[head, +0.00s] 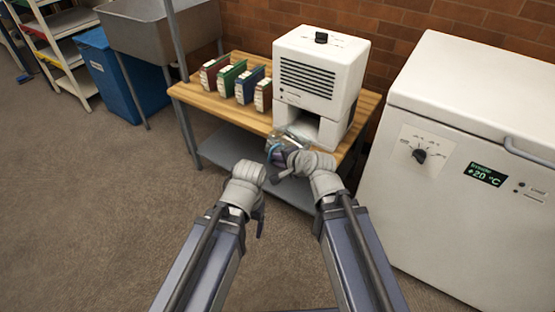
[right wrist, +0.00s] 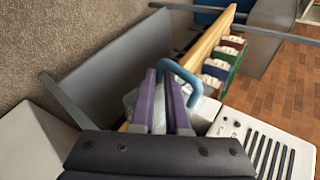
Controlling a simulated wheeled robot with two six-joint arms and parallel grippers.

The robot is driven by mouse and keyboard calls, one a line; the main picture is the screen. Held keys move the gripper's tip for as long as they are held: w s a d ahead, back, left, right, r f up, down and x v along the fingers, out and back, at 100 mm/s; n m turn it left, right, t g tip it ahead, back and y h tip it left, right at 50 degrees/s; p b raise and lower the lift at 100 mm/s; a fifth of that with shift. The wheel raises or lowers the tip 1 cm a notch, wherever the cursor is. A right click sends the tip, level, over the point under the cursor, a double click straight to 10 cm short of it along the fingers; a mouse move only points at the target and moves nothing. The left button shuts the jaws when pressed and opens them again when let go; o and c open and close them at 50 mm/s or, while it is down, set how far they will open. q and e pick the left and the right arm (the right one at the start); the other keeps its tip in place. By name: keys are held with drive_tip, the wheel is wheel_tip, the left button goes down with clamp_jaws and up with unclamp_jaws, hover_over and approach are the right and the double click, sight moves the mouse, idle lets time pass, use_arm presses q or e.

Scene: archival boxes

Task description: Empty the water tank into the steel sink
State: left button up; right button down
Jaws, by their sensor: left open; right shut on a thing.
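The water tank (head: 291,137) is a clear container with a blue handle, in front of the lower opening of the white dehumidifier-like unit (head: 318,75). My right gripper (head: 279,157) is shut on the tank at the bench's front edge and hides part of it. In the right wrist view, the blue handle (right wrist: 185,75) curves beside the purple fingers (right wrist: 164,97), with clear tank parts around them. My left gripper (head: 260,217) is open and empty, lower and to the left, over the floor. The steel sink (head: 150,32) stands at the upper left, away from both grippers.
The wooden bench (head: 192,93) carries several coloured binders (head: 232,79) left of the unit. A grey lower shelf (head: 226,148) is under it. A metal post (head: 177,40) rises between bench and sink. A blue bin (head: 117,75) is below the sink. A white freezer (head: 460,200) stands right.

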drive_tip(key=shift+r+p, duration=1.3)
drive_tip(key=shift+r, duration=0.2)
drive_tip(key=shift+r, duration=0.15)
